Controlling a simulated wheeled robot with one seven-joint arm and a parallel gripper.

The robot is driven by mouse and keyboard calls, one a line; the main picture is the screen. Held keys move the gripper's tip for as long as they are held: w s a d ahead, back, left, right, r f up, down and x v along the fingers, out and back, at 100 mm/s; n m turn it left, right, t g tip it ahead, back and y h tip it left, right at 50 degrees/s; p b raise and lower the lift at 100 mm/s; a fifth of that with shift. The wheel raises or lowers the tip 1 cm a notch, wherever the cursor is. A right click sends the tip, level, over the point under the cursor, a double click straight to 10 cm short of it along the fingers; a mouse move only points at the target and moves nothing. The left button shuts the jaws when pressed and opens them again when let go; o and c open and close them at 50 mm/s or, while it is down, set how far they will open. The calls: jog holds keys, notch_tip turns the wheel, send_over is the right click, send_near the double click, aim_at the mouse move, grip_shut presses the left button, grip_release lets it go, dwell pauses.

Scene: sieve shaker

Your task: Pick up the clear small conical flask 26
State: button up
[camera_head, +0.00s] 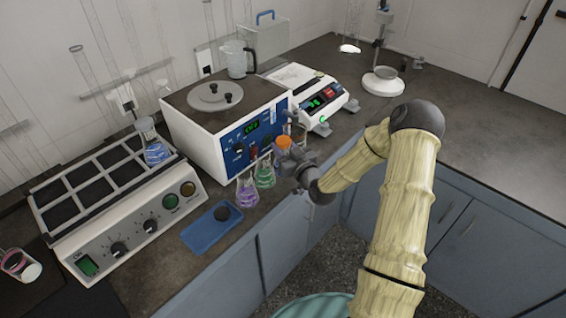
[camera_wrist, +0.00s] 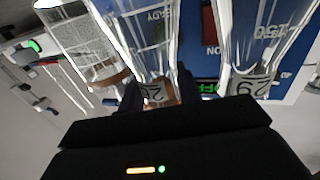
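My gripper (camera_head: 297,166) is at the counter's front edge, close to a small flask with orange contents (camera_head: 284,143). In the wrist view, a clear flask with a numbered label (camera_wrist: 156,90) stands between the two dark fingers of my gripper (camera_wrist: 158,98). The label is upside down and partly hidden; it may read 26. Whether the fingers touch the glass is not clear. Another clear flask with a numbered label (camera_wrist: 248,84) stands to the right, and a clear vessel (camera_wrist: 85,45) to the left. A purple flask (camera_head: 247,192) and a green flask (camera_head: 264,174) stand nearby.
A white and blue device with a lidded top (camera_head: 200,125) stands right behind the flasks. A balance (camera_head: 322,105) is to its right. A blue tray (camera_head: 205,235) and a control unit with a rack (camera_head: 130,232) are left. The right counter (camera_head: 470,130) is mostly clear.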

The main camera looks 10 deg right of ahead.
grip_shut()
jog(key=shift+r, duration=0.25)
jog(key=shift+r, duration=4.7)
